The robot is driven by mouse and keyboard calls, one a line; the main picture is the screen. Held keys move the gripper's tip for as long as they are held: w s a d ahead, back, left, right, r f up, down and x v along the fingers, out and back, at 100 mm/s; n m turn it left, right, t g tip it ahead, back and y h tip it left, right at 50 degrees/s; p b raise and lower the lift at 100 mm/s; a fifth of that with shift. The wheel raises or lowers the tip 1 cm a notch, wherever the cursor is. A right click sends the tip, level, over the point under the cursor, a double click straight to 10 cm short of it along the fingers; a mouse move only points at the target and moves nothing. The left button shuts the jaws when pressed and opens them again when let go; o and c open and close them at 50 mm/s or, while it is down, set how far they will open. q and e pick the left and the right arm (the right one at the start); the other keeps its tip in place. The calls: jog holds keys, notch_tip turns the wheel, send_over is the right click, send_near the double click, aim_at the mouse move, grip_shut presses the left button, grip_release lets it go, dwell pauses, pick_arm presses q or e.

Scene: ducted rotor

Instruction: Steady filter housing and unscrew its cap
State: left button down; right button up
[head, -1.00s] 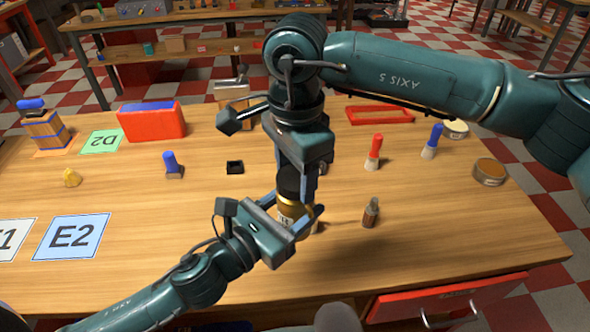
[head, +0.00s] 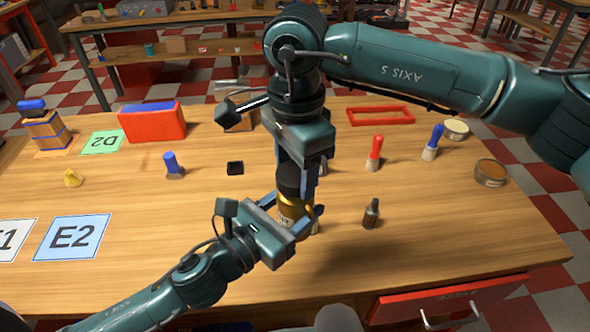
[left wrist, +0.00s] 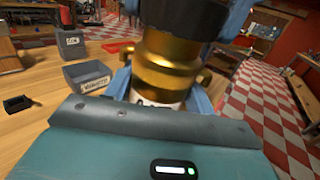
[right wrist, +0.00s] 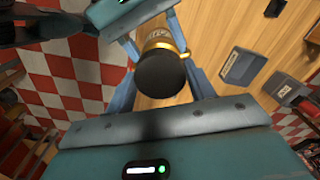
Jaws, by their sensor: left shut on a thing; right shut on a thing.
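The filter housing (head: 290,209) stands upright on the table, a brass body with a white label below. It also shows in the left wrist view (left wrist: 165,68). Its black cap (head: 289,180) sits on top and fills the middle of the right wrist view (right wrist: 160,74). My left gripper (head: 304,222) is shut on the housing from the front left, around its brass part. My right gripper (head: 297,172) points down from above and is shut on the cap. The fingers hide parts of both, and I cannot tell how far the cap is turned.
A dark small bottle (head: 371,213) stands right of the housing. Red (head: 374,153) and blue (head: 433,142) handled tools stand behind it. A red bin (head: 152,122) stands at the back left. The front table area is clear.

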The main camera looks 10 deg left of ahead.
jog(key=shift+r, duration=0.6)
